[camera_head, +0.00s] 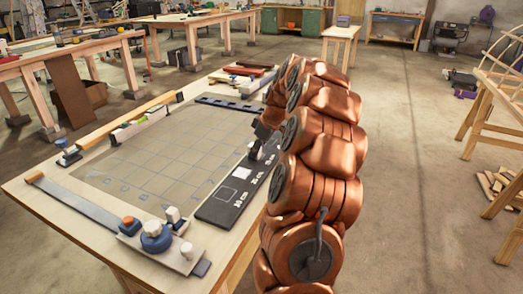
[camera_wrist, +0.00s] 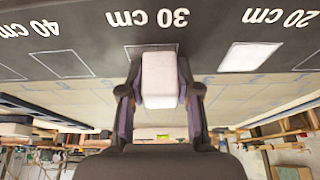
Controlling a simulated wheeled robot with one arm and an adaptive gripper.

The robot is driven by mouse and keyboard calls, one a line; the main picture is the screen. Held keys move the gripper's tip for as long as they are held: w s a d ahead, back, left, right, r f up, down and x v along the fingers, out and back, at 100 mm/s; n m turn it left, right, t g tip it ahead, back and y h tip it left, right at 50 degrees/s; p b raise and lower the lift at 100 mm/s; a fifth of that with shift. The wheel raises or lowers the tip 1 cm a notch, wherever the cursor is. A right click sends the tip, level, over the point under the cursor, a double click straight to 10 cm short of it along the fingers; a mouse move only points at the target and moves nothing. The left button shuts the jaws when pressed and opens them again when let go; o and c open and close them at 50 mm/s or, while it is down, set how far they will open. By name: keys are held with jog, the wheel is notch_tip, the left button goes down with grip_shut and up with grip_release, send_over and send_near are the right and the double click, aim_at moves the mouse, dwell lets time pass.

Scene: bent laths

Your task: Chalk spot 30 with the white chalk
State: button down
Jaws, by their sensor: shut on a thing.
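My gripper (camera_wrist: 160,98) is shut on the white chalk (camera_wrist: 159,74), a pale block between its two fingers. In the wrist view the chalk's end overlaps spot 30 (camera_wrist: 133,53), a thin outlined square beside the "30 cm" label. The visible part of spot 30 is dark inside; the rest is hidden behind the chalk. I cannot tell whether the chalk touches the board. In the head view my gripper (camera_head: 262,146) is over the black marked board (camera_head: 213,212), partly hidden by my copper arm.
Spot 20 (camera_wrist: 249,57) is filled white; spot 40 (camera_wrist: 62,64) is an empty outline. The board lies along the right edge of a workbench (camera_head: 47,216) with a gridded mat (camera_head: 150,160). A metal rule (camera_head: 75,203) and blue-and-white clamps (camera_head: 155,236) lie at the near end.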

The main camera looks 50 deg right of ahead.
jog(key=shift+s+a+f+b, duration=0.1)
jog(key=shift+s+a+b, duration=0.1)
jog(key=shift+a, duration=0.4)
jog(key=shift+s+a+b, duration=0.15)
jog(key=shift+s+a, duration=0.05)
jog(key=shift+a, duration=0.35)
notch_tip(320, 180, up, 8)
jog(key=p, duration=0.1)
jog(key=shift+p, duration=0.35)
